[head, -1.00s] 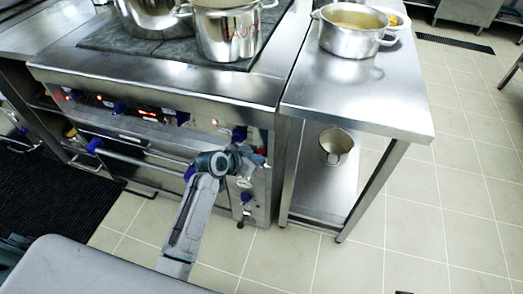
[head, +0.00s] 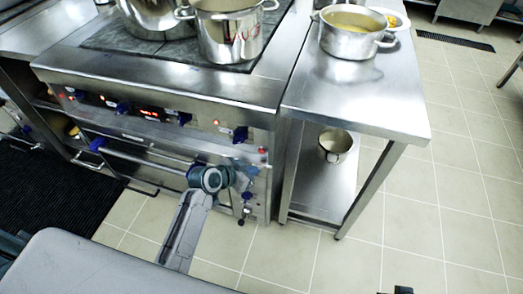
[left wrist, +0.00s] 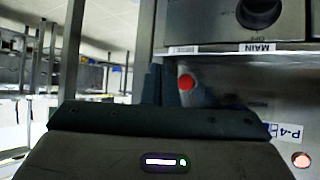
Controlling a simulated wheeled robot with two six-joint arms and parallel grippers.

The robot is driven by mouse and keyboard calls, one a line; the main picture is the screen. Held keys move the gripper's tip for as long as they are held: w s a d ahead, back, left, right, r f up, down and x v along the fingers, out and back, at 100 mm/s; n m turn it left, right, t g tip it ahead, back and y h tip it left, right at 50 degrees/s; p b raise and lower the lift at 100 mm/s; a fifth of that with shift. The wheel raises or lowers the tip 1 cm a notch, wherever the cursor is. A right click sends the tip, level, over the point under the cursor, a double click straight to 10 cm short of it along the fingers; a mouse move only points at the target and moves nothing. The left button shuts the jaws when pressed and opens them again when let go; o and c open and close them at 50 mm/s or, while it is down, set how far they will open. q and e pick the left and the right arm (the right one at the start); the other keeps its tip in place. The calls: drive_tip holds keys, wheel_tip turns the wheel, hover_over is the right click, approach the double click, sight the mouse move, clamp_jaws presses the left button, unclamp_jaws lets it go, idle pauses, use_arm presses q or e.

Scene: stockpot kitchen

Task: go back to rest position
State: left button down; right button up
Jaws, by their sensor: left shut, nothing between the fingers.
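My left arm reaches up from the bottom of the head view. Its left gripper (head: 244,172) is in front of the lower right part of the stove front, partly hidden by my wrist. In the left wrist view, the dark fingers (left wrist: 170,86) are together with nothing held, in front of the stove panel with its red light (left wrist: 186,82).
The stove (head: 160,92) carries large pots, including a steel pot (head: 228,38). A steel side table (head: 350,98) holds a pot of yellowish soup (head: 350,40); a small pot (head: 335,146) stands on its lower shelf. Tiled floor (head: 450,200) is clear at right.

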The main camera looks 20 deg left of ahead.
use_arm(q)
drive_tip(key=shift+f, duration=0.1)
idle(0.6)
